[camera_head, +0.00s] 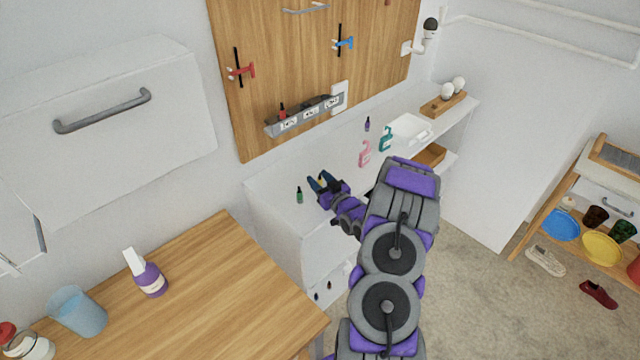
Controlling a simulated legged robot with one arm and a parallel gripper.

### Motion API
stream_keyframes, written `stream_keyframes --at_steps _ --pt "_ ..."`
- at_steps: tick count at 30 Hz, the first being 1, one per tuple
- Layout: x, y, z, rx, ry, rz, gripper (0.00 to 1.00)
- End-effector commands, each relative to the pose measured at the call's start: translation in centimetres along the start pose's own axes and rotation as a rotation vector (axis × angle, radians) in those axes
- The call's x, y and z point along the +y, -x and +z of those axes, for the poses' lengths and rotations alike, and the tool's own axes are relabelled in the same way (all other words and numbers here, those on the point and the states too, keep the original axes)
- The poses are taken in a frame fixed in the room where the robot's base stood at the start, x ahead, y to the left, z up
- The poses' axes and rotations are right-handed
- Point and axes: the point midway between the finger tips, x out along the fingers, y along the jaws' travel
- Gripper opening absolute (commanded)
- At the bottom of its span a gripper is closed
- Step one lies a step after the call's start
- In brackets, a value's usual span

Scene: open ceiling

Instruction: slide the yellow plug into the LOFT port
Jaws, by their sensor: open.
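My gripper (318,179) is open over the white counter below the wooden board. A small yellow patch (324,178) shows between its fingers and may be the yellow plug. The fingers hide most of it, and I cannot tell whether they touch it. A grey port strip (270,130) is fixed low on the board, above and to the left of my gripper. It carries several white labels too small to read, so I cannot tell which port is LOFT. A red plug-like piece (282,109) stands at the strip's left end.
A green plug-like piece (299,195) stands on the white counter (285,178) left of my gripper. A purple one (367,124), a pink bottle (365,154), a teal bottle (386,138) and a white basin (409,130) are farther right. A wooden table (210,290) is front left.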

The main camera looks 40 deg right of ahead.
Motion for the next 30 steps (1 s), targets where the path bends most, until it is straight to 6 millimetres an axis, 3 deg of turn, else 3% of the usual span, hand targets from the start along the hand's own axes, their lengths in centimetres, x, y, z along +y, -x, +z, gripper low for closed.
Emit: stream_keyframes --at_steps 15,30 --pt "-0.02 0.02 0.02 0.0 0.0 0.0 0.0" --pt "0.07 0.34 -0.28 -0.002 -0.001 0.001 0.0"
